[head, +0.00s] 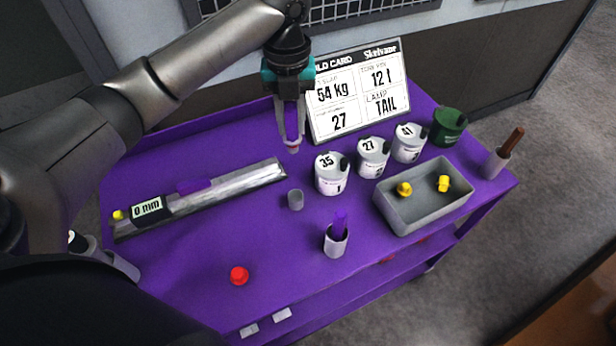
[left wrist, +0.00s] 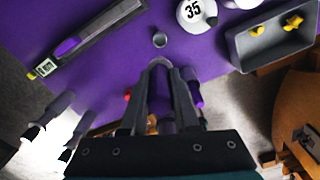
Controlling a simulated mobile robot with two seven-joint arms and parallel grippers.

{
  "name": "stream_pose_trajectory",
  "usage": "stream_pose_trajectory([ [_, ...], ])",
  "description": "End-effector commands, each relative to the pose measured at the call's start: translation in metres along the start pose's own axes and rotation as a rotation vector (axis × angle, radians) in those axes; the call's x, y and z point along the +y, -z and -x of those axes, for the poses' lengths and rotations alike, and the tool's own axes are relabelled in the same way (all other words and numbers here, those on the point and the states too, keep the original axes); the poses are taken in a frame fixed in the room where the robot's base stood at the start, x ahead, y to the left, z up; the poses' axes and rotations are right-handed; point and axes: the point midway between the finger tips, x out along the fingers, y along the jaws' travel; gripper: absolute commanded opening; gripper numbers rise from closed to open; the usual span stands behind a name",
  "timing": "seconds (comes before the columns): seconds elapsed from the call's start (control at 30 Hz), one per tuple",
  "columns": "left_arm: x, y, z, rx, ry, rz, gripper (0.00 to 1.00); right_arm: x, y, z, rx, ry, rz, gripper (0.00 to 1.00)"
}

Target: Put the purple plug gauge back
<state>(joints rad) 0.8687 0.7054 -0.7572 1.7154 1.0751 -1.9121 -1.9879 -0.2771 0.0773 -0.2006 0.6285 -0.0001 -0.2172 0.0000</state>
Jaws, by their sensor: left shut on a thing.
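My left gripper (head: 292,148) hangs above the purple trolley top, between the board and a small grey cup (head: 295,200). Its fingers are closed together on a small thing. Only a pale tip with a reddish spot shows, so I cannot tell what it is. The left gripper (left wrist: 160,66) also shows in the left wrist view, with the small cup (left wrist: 160,40) just beyond its tips. A purple piece, possibly the plug gauge (head: 340,224), stands upright in a white cup (head: 335,245) nearer the front.
A rail with a 0 mm display (head: 148,208) lies at the left. White pots (head: 332,180), a green pot (head: 448,126) and a grey tray (head: 410,218) with yellow pieces stand right. A red knob (head: 239,276) is in front. A card board (head: 357,90) stands behind.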

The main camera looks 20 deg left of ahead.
Motion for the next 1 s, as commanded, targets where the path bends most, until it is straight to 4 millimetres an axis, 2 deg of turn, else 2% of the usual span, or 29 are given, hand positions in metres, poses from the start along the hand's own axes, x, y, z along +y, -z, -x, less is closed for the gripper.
stream_pose_trajectory([
  [0.13,0.001,0.001,-0.016,0.005,-0.002,0.002,0.0,-0.002,-0.016,0.0,-0.025,0.003,-0.001,0.5],
  [0.3,0.001,0.002,-0.06,0.006,-0.003,0.003,0.0,-0.005,-0.03,0.001,-0.048,0.006,-0.001,0.5],
  [0.6,0.0,0.001,-0.135,0.002,-0.001,0.003,0.0,-0.004,-0.028,-0.003,-0.044,0.005,-0.002,0.5],
  [0.7,0.0,0.001,-0.15,0.001,-0.001,0.002,0.0,-0.003,-0.023,-0.004,-0.036,0.004,-0.001,0.5],
  [0.87,0.0,0.0,-0.162,-0.001,0.0,0.002,0.0,-0.002,-0.021,-0.005,-0.032,0.002,-0.001,0.5],
  [1.0,0.0,0.001,-0.184,0.002,-0.002,0.003,0.0,-0.002,-0.022,-0.008,-0.031,0.002,-0.001,0.5],
])
